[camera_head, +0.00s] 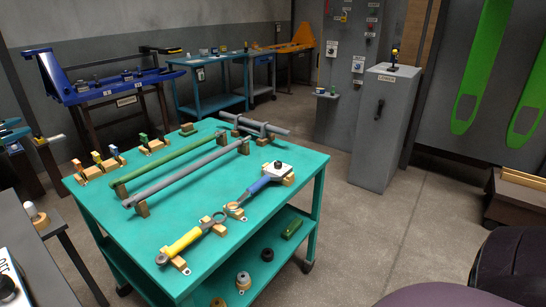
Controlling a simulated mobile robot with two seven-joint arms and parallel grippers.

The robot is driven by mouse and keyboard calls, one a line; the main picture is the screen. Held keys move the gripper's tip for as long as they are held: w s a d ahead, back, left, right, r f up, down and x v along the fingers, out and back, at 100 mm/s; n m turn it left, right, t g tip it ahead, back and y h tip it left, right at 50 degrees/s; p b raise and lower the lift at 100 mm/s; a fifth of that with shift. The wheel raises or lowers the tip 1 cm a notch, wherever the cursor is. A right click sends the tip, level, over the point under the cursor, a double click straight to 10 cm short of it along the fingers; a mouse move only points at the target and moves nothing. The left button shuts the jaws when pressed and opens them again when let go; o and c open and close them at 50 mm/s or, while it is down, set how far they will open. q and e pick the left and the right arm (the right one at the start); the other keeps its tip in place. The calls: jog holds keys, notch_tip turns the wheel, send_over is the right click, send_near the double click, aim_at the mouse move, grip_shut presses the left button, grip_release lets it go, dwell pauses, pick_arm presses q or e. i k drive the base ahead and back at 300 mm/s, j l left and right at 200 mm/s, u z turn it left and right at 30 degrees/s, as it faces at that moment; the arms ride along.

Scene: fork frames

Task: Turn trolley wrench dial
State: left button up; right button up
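The teal trolley (205,165) stands in the middle with tools lying on its top. A wrench with a blue handle (258,185) lies on wooden blocks toward the right side. Its grey end at the far right bears a small dark knob (278,164), which looks like the dial; its markings are too small to read. A wrench with a yellow handle (184,243) lies nearer the front on wooden blocks. Neither of my grippers shows in the head view, and nothing is seen touching the wrenches.
Green and grey bars (185,182) rest across the trolley top. Its lower shelf (245,265) holds several small parts. A grey cabinet (375,135) with a small figure-like item on top stands behind right. A blue rack (105,85) stands back left. Open floor (385,235) lies right of the trolley.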

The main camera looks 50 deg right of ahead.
aim_at(278, 165)
jog(key=i+l+u, duration=0.1)
jog(key=l, duration=0.8)
jog(key=l+u, duration=0.1)
jog(key=l, duration=0.75)
jog(key=i, duration=0.05)
